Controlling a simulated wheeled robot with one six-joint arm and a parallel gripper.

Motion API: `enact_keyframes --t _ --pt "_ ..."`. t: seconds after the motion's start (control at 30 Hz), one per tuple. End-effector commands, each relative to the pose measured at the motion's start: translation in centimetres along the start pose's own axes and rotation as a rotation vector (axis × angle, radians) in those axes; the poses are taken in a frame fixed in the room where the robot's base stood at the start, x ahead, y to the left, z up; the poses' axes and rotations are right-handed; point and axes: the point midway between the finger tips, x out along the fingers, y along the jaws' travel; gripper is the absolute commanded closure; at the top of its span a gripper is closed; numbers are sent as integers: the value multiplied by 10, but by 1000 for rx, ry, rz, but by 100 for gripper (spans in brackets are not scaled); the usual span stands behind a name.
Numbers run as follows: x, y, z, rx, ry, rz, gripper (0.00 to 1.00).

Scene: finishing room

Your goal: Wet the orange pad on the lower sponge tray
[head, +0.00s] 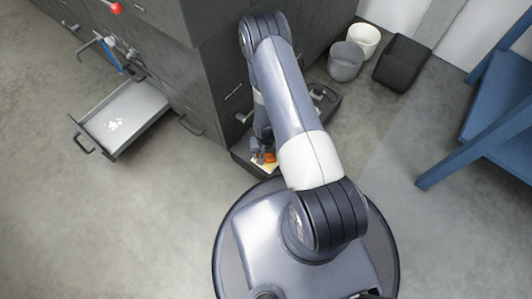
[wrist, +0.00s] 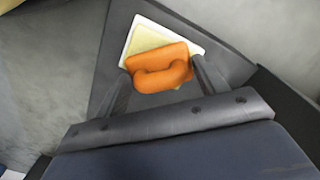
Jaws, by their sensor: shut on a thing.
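The orange pad (wrist: 158,80) has a raised loop handle and sits between my gripper's two fingers in the wrist view. My gripper (wrist: 160,71) is shut on it. Behind the pad is a yellow sponge in a white sponge tray (wrist: 131,41), partly covered by the pad. I cannot tell whether the pad presses on the sponge or hangs just above it. In the head view the orange pad (head: 270,157) shows as a small patch beside my arm, over the pale tray. My arm hides much of that spot.
The tray lies in a low dark drawer at the foot of the grey cabinet (head: 222,85). Another open drawer (head: 87,123) with white bits in it juts out at left. Two bins (head: 345,66), a black box (head: 402,65) and a blue table (head: 497,115) stand at right. Floor at left is clear.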

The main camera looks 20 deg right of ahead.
Motion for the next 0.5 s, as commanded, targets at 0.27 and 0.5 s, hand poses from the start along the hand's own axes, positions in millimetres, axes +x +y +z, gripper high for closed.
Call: enact_keyframes --t 0.27,0.5 --pt "0 0 0 0 0 0 51" --pt "4 0 0 0 0 0 51"
